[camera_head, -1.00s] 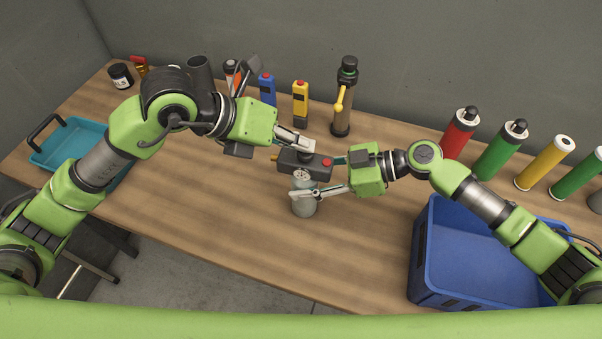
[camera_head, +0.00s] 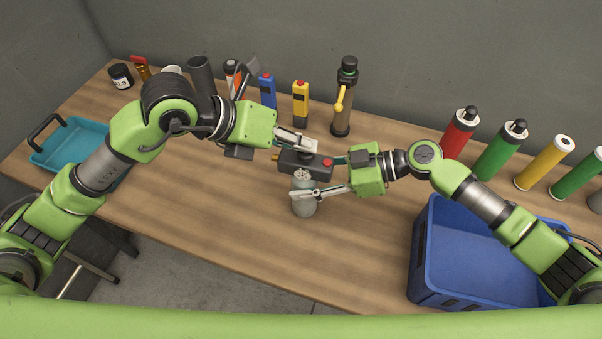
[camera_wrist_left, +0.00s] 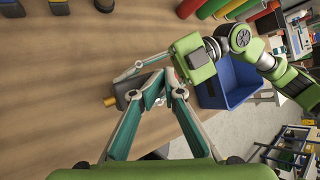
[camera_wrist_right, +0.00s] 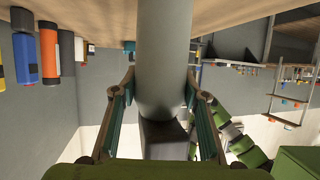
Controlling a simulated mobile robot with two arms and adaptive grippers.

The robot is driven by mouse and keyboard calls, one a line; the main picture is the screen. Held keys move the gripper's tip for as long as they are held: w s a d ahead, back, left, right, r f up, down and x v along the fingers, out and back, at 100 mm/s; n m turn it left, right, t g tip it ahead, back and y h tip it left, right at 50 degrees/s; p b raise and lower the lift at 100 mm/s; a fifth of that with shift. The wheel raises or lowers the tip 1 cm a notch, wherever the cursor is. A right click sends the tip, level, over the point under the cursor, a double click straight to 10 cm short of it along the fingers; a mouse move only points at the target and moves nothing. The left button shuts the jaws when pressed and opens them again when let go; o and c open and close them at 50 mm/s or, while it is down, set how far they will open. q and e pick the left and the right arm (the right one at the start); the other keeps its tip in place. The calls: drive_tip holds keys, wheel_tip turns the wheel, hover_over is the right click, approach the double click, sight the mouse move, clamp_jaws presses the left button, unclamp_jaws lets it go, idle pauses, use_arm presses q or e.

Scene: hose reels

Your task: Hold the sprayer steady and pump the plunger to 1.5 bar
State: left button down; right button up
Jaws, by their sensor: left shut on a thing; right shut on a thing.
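The sprayer has a grey cylindrical tank (camera_head: 303,207), a dark top (camera_head: 298,162) with a red button, a brass nozzle and a small round gauge (camera_head: 301,175). It stands roughly upright over the table's middle. My right gripper (camera_head: 307,189) is shut around the tank from the right; the tank (camera_wrist_right: 163,45) shows between its fingers in the right wrist view. My left gripper (camera_head: 305,143) is shut at the dark top from above; its fingers meet there in the left wrist view (camera_wrist_left: 160,85). The plunger is hidden by the fingers. The gauge reading is too small to tell.
A blue crate (camera_head: 424,250) stands at the front right, and a teal tray (camera_head: 50,160) at the left. Several coloured cylinders (camera_head: 545,162) line the right back. The table's front middle is clear.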

sight(301, 154)
use_arm(q)
drive_tip(key=shift+s+a+f+y, duration=0.15)
drive_tip(key=shift+s+f, duration=0.15)
drive_tip(key=shift+f, duration=0.25)
drive_tip(key=shift+s+a+f+y, duration=0.15)
drive_tip(key=shift+s+f, duration=0.1)
drive_tip(key=shift+f, duration=0.3)
use_arm(e)
drive_tip(key=shift+s+a+r, duration=0.15)
drive_tip(key=shift+s+a, duration=0.05)
drive_tip(key=shift+s, duration=0.05)
use_arm(q)
drive_tip(key=shift+d, duration=0.1)
drive_tip(key=shift+r, duration=0.9)
use_arm(e)
drive_tip(key=shift+w, duration=0.15)
use_arm(q)
wheel_tip(301, 154, up, 4)
drive_tip(key=shift+w+r, duration=0.1)
drive_tip(key=shift+r, duration=0.1)
use_arm(e)
drive_tip(key=shift+w+d, duration=0.1)
drive_tip(key=shift+w, duration=0.05)
use_arm(q)
drive_tip(key=shift+d+r, duration=0.1)
drive_tip(key=shift+r, duration=0.15)
use_arm(e)
drive_tip(key=shift+d+f, duration=0.1)
drive_tip(key=shift+f, duration=0.15)
